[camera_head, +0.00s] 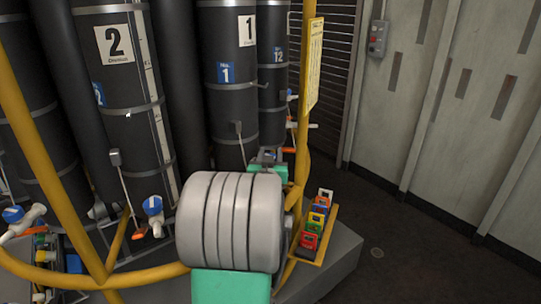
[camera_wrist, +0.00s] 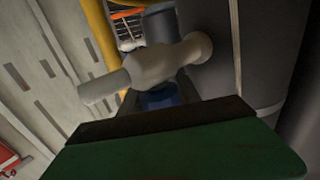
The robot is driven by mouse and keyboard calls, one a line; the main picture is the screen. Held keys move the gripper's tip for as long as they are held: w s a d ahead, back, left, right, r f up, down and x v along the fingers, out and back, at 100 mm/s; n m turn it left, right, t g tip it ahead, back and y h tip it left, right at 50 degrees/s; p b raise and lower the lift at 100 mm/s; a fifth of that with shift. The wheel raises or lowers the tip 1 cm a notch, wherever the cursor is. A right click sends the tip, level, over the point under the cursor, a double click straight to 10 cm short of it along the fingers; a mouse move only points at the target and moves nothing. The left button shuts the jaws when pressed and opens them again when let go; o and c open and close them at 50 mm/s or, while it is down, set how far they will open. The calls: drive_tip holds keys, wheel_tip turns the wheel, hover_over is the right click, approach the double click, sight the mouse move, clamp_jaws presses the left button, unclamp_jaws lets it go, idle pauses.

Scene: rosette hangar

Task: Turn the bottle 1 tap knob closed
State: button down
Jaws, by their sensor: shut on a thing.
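Bottle 1 (camera_head: 230,90) is a tall black cylinder with a white "1" label. Its tap is hidden behind my arm in the head view. In the wrist view a pale grey tap body (camera_wrist: 155,68) lies just beyond the jaws, with a spout to the left. Part of a blue knob (camera_wrist: 160,98) shows below the tap body, at the green and black finger. My gripper (camera_head: 266,158) is at the foot of bottle 1, shut on the knob, most of which the finger hides. The knob's turn angle cannot be told.
Bottle 2 (camera_head: 122,80) stands left, with another blue tap knob (camera_head: 153,205) near its foot. A yellow post (camera_head: 304,100) rises close to the right of my gripper. The floor (camera_head: 420,265) at right is clear.

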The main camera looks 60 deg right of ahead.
drive_tip(key=shift+f+g+b, duration=0.1)
drive_tip(key=shift+g+b, duration=0.2)
drive_tip(key=shift+b, duration=0.1)
drive_tip(key=shift+s+m+g+b, duration=0.35)
drive_tip(key=shift+m+g+b, duration=1.1)
drive_tip(key=shift+g+b, duration=0.65)
drive_tip(key=shift+s+m+g+b, duration=0.35)
drive_tip(key=shift+m+g+b, duration=1.15)
drive_tip(key=shift+g+b, duration=0.55)
drive_tip(key=shift+s+m+g+b, duration=0.35)
drive_tip(key=shift+m+g+b, duration=1.1)
drive_tip(key=shift+g+b, duration=0.6)
drive_tip(key=shift+g, duration=0.4)
drive_tip(key=c, duration=1.1)
unclamp_jaws()
drive_tip(key=shift+s, duration=0.1)
drive_tip(key=shift+c, duration=0.2)
